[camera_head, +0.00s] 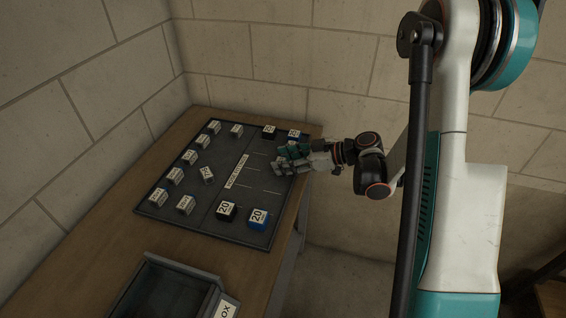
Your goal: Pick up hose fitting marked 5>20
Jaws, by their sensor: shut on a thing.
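My gripper (279,161) is over the right half of a dark mat, reaching in from the right. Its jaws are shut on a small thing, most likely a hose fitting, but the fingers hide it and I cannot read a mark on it. A black fitting marked 20 (227,211) and a blue fitting marked 20 (258,218) stand at the near right of the mat. A black fitting (269,131) and a dark blue fitting (293,135) stand at the far right, close behind my gripper. I cannot read "5>20" on any of them.
Several pale labelled blocks (190,157) stand on the left half of the mat (214,227). A white label strip (238,171) runs down its middle. An open dark box (180,268) stands on the wooden table (128,238) in front. Walls close in behind and left.

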